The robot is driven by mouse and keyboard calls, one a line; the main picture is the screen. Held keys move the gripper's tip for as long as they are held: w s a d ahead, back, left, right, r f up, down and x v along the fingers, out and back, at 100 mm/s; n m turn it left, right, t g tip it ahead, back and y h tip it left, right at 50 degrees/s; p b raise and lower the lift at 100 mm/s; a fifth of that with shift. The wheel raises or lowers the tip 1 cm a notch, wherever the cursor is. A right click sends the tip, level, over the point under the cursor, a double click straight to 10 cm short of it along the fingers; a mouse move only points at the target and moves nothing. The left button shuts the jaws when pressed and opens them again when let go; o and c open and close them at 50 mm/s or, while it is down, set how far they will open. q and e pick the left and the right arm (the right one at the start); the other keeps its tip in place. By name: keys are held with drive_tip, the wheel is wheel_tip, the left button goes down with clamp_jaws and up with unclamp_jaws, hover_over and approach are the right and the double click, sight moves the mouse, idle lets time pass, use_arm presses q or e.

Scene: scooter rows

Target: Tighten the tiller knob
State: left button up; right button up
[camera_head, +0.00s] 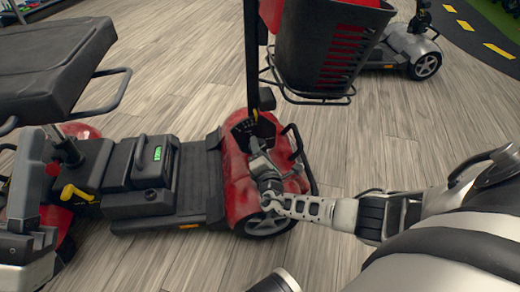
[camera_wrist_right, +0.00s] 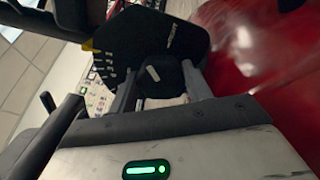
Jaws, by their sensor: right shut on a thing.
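The tiller knob (camera_wrist_right: 165,80) is a dark, rounded piece in the right wrist view, between the two fingers of my right gripper (camera_wrist_right: 160,88), which is shut on it. A black plate with white marks (camera_wrist_right: 140,45) lies behind the knob. In the head view my right gripper (camera_head: 258,165) reaches in from the right to the base of the black tiller (camera_head: 251,60), at the red front of the scooter (camera_head: 238,180). It hides the knob there. My left gripper (camera_head: 30,225) shows partly at the lower left edge; its jaws cannot be made out.
The scooter's black seat (camera_head: 50,65) is at upper left, above the battery box (camera_head: 145,175). A black basket (camera_head: 330,45) hangs on the tiller's right. Another scooter (camera_head: 410,45) stands at upper right. Wooden floor (camera_head: 390,130) is clear between.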

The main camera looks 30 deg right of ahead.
drive_tip(key=m, duration=0.3)
drive_tip(key=shift+m, duration=0.3)
drive_tip(key=shift+f+m, duration=0.1)
drive_tip(key=shift+m, duration=1.8)
drive_tip(key=o, duration=1)
